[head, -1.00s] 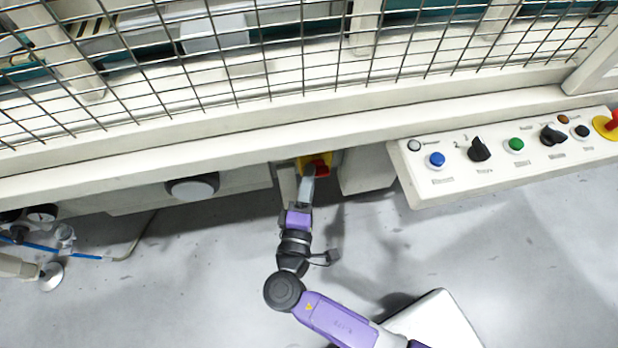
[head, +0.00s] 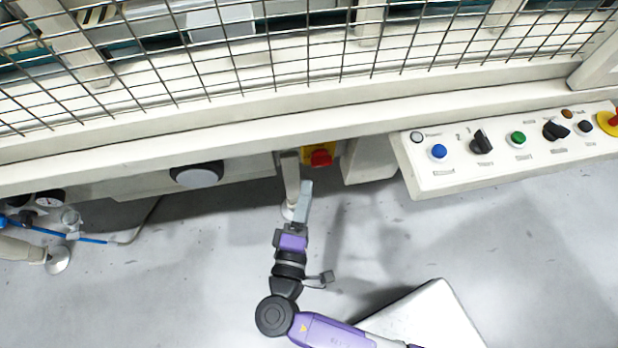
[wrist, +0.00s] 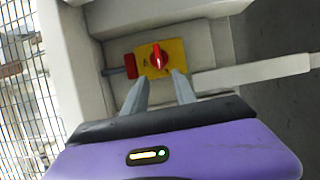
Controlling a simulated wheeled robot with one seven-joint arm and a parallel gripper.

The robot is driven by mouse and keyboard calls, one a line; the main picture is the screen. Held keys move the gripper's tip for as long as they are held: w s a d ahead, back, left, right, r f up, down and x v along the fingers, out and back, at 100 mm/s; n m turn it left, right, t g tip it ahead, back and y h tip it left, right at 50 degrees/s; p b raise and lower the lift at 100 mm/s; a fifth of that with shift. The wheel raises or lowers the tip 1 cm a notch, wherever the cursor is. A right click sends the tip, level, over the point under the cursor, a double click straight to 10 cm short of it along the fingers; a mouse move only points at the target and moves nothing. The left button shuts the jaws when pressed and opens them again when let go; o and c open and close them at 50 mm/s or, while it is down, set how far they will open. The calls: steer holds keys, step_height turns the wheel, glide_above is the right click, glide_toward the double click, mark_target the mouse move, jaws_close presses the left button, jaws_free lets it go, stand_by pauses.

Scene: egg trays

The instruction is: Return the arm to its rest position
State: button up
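My gripper (head: 305,188) is at the end of my purple and black arm, just below the machine's lower beam in the head view. In the wrist view its two grey fingers (wrist: 160,84) stand apart with nothing between them. Beyond the fingertips is a red rotary switch (wrist: 158,57) on a yellow plate (wrist: 178,53), with its knob upright in the picture. The red switch also shows in the head view (head: 321,157), up and right of the fingertips, with a visible gap.
A panel (head: 440,182) with buttons and black selectors juts out at the right. Wire mesh (head: 300,50) closes the machine above the beam. A round grey knob (head: 198,175) and a machine foot (head: 57,260) are at the left.

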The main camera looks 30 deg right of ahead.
steer(key=shift+s+a, duration=0.2)
steer(key=shift+s, duration=0.05)
stand_by(0.4)
